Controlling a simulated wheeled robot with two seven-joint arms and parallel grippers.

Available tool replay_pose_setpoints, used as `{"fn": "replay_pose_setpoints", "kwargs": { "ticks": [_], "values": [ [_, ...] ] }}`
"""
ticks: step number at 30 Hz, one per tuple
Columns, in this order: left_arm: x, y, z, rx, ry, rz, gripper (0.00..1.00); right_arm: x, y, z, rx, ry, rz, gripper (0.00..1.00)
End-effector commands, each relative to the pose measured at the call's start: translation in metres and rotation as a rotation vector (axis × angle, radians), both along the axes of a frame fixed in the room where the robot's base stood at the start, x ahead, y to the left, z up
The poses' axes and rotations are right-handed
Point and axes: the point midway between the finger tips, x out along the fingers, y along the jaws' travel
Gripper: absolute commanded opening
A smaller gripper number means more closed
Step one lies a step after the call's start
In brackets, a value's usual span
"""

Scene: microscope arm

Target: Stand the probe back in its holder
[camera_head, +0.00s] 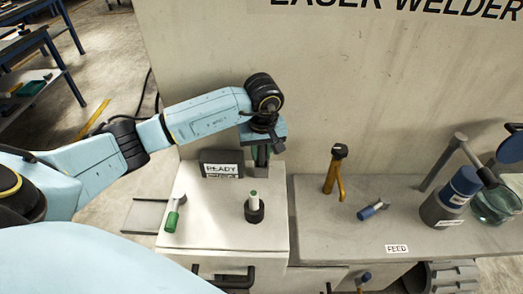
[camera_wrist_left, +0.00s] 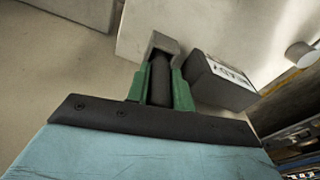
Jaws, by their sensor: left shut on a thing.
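My left gripper (camera_head: 262,160) reaches in from the left and points down behind the white cabinet top, beside the black READY box (camera_head: 221,163). In the left wrist view its green fingers (camera_wrist_left: 160,88) are shut on a dark rod (camera_wrist_left: 160,78) with a grey block at its end. I cannot tell whether this is the probe. A black cup-like holder (camera_head: 254,214) stands on the cabinet top with a white, green-tipped stick (camera_head: 253,199) upright in it. A green-and-white stick (camera_head: 172,218) lies at the left. My right gripper is out of view.
The READY box also shows close beside the fingers in the left wrist view (camera_wrist_left: 220,82). A yellow-handled tool (camera_head: 334,170), a small blue-ended piece (camera_head: 372,209) and a blue-capped grey container (camera_head: 448,198) are on the grey counter (camera_head: 330,235). The welder wall (camera_head: 340,80) rises behind.

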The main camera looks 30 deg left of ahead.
Motion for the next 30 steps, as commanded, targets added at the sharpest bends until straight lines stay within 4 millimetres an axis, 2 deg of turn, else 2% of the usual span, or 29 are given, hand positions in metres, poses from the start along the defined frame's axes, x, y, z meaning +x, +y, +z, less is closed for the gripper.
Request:
{"fn": "replay_pose_setpoints", "kwargs": {
  "ticks": [11, 12, 17, 26, 30],
  "values": [
    [0.002, 0.001, -0.004, -0.001, -0.004, 0.001, 0.0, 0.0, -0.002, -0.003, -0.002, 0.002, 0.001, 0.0],
    [0.002, 0.001, -0.004, 0.0, -0.003, 0.001, 0.24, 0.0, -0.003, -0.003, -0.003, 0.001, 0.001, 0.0],
    [0.002, 0.001, -0.004, -0.002, -0.003, 0.001, 0.45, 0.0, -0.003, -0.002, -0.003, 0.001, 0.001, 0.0],
    [0.002, 0.0, -0.002, -0.001, -0.002, 0.001, 0.45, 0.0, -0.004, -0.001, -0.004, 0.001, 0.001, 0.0],
    [0.002, 0.0, 0.01, -0.001, -0.006, -0.001, 0.45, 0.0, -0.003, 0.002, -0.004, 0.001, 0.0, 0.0]
  ]
}}
